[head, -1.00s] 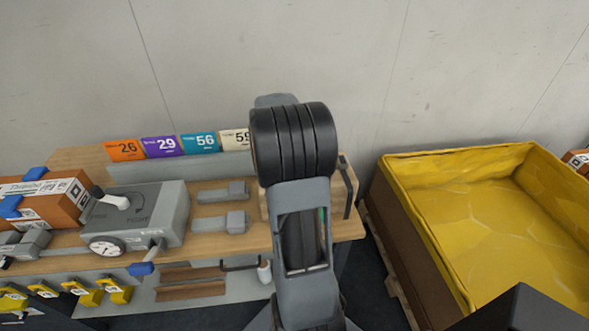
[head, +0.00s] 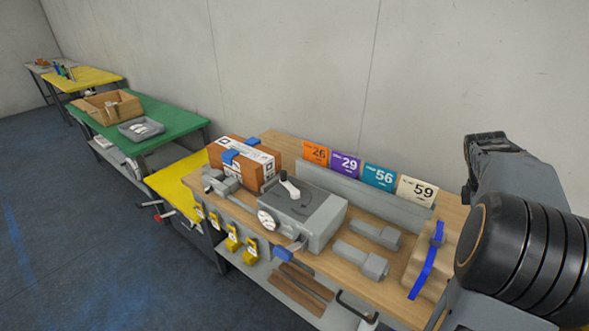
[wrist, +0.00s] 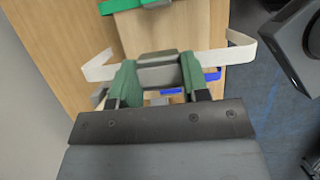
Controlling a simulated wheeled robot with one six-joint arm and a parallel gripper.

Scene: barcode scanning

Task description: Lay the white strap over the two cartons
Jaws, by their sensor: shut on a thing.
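My gripper (wrist: 158,80) shows in the wrist view with its green fingers shut on the grey middle block of the white strap (wrist: 217,56). The strap's bent ends stick out to the left and right of the fingers. In the head view my arm is at the right edge, and the gripper and white strap cannot be made out. The orange-brown cartons (head: 270,157) stand together at the left end of the wooden bench, with white labels and blue pieces on them. The seam between them is hard to tell. My gripper is well away from them.
A grey device with a dial (head: 300,215) stands between the cartons and two grey blocks (head: 362,263). A blue strap (head: 424,272) lies on a wooden holder at the bench's right. A green strap (wrist: 135,5) shows in the wrist view. Numbered cards (head: 347,167) line the back.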

